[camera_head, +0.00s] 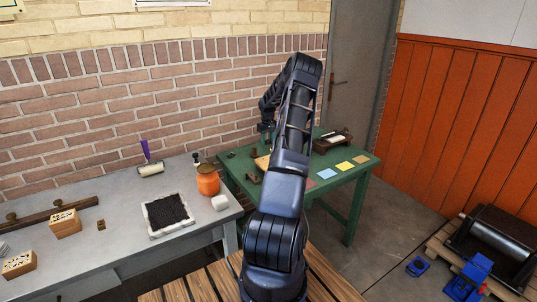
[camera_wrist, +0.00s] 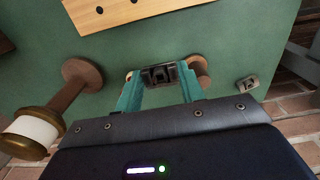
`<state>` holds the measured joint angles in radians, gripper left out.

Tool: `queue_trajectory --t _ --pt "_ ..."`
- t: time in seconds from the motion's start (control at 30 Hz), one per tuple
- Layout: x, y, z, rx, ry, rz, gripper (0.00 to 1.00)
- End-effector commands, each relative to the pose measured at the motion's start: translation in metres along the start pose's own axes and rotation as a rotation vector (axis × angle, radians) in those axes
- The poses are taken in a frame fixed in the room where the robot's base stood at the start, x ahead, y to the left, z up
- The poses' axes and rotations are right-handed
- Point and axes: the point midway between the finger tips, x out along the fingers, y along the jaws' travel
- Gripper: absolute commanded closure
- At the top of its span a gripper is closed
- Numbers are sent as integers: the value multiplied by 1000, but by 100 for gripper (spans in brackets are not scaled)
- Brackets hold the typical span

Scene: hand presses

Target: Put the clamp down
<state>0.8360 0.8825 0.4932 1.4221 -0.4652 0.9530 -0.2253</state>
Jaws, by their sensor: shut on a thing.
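My gripper (camera_wrist: 158,86) has two teal fingers, shut on a small dark grey metal clamp (camera_wrist: 160,74) in the wrist view. The clamp lies across the gap between the fingertips, over the green table (camera_wrist: 230,35). I cannot tell whether it touches the tabletop. In the head view my arm reaches over the green table (camera_head: 325,188), and my gripper (camera_head: 266,137) shows only in part at its far left side. The clamp cannot be made out there.
In the wrist view a wooden spool (camera_wrist: 78,85), a wooden board (camera_wrist: 115,12), a round wooden piece (camera_wrist: 198,68) and a small metal piece (camera_wrist: 247,83) lie nearby. In the head view coloured cards (camera_head: 344,166) lie right of my arm. An orange jar (camera_head: 208,182) stands on the grey bench (camera_head: 120,205).

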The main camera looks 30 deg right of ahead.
Motion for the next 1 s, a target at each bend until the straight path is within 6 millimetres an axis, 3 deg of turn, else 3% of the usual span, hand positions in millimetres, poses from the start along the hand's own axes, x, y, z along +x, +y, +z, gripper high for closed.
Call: queue_trajectory --t 0.13,0.47,0.7,1.0 --pt "28 0 0 0 -1 -2 86" --pt "51 0 0 1 0 0 86" --pt "82 0 0 0 0 0 86" --pt "86 0 0 1 1 1 86"
